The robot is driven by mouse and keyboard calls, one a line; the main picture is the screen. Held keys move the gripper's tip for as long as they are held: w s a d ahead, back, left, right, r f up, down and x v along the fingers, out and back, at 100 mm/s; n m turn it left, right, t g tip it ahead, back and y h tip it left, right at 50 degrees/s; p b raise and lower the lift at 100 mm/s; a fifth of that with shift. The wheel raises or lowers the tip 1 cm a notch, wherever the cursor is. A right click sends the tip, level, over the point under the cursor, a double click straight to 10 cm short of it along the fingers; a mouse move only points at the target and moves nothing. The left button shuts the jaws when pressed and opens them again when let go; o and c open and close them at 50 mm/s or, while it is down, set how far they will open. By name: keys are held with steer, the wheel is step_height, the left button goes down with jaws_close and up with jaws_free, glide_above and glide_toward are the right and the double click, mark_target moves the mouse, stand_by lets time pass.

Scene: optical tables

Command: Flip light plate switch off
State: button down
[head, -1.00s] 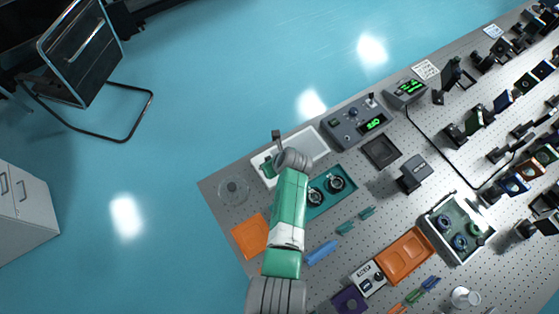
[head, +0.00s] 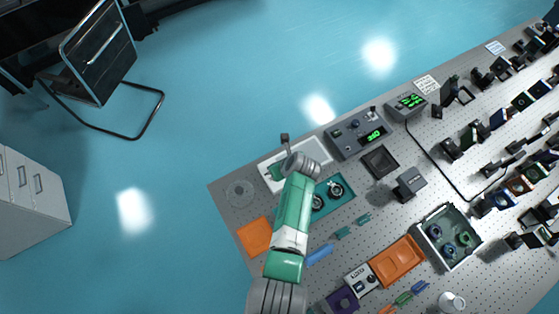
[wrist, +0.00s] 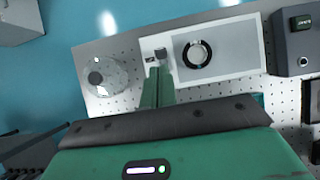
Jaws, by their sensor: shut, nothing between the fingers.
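The white light plate (wrist: 238,48) lies on the table in front of my gripper in the wrist view. It carries a round black-ringed dial (wrist: 197,54) and, near its left end, a small dark switch (wrist: 161,55). My gripper (wrist: 157,75) is shut and empty, with its green fingertips over the plate's left end, right by the switch. I cannot tell whether they touch it, nor which way the switch is set. In the head view the plate (head: 318,152) is partly hidden by my wrist, and my gripper (head: 275,172) is over its left part.
A clear round dish (wrist: 104,78) is left of the plate. A grey box with a green display (head: 358,136) stands to its right. A teal tray with round parts (head: 333,191) and an orange tray (head: 254,235) are nearby. The table's far edge runs just behind the plate.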

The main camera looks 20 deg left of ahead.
steer(key=v, duration=0.1)
steer(key=p+v, duration=0.1)
steer(key=v, duration=0.2)
steer(key=shift+w+a+r, duration=0.25)
steer(key=shift+a+r, duration=0.05)
steer(key=shift+r, duration=0.05)
